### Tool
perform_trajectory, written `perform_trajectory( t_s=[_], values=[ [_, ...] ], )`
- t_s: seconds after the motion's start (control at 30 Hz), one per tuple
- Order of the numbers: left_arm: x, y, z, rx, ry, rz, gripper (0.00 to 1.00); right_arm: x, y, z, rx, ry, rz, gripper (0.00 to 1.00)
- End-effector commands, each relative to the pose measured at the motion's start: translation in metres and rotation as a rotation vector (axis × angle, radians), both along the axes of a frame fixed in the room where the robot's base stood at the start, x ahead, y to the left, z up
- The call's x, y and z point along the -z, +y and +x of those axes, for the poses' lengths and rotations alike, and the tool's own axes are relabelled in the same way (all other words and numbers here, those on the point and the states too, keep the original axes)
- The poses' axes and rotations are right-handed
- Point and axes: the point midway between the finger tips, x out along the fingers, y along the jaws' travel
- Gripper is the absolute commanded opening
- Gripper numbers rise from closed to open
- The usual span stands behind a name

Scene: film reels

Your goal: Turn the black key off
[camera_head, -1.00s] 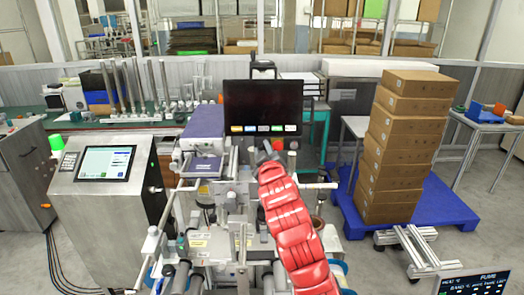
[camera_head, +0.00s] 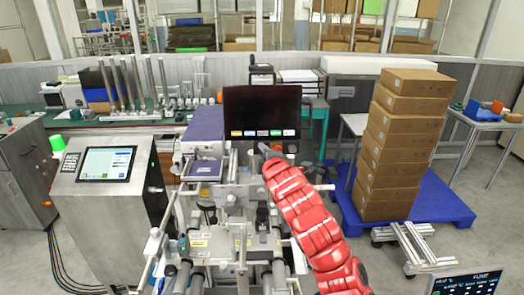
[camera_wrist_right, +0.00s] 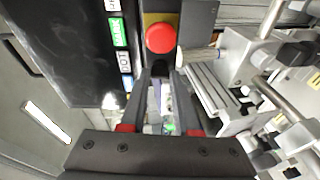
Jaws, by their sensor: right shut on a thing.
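My right gripper (camera_head: 266,151) is just below the dark monitor, at the end of my red arm. In the right wrist view its two dark fingers (camera_wrist_right: 160,76) converge, with their tips close together just below a round red button (camera_wrist_right: 160,38) on a yellow-and-black plate. The tips are shut on a small dark thing, which fits the black key. The fingers hide most of it, so its angle cannot be told. My left gripper is not in view.
The monitor (camera_head: 262,108) has a row of coloured labels, also seen beside the fingers in the wrist view. Metal machine parts (camera_wrist_right: 235,75) stand close on the other side. A control console (camera_head: 107,165) is at left, stacked boxes (camera_head: 390,150) at right.

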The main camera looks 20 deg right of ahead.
Motion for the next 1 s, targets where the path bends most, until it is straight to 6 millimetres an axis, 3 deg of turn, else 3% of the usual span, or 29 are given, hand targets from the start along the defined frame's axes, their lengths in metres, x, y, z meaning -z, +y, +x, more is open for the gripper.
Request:
perform_trajectory(
  t_s=[0.77,0.8,0.83,1.0],
  values=[
    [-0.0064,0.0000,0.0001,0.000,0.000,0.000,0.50,-0.0045,-0.0020,0.0000,-0.015,0.017,-0.094,0.00],
    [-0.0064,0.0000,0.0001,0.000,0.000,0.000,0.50,-0.0048,-0.0019,0.0001,-0.015,0.017,-0.094,0.37],
    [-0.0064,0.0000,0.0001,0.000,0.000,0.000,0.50,-0.0047,-0.0018,0.0001,-0.016,0.017,-0.093,0.42],
    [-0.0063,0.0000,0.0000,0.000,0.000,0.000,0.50,-0.0035,-0.0009,0.0000,-0.018,0.019,-0.092,0.42]
  ],
)
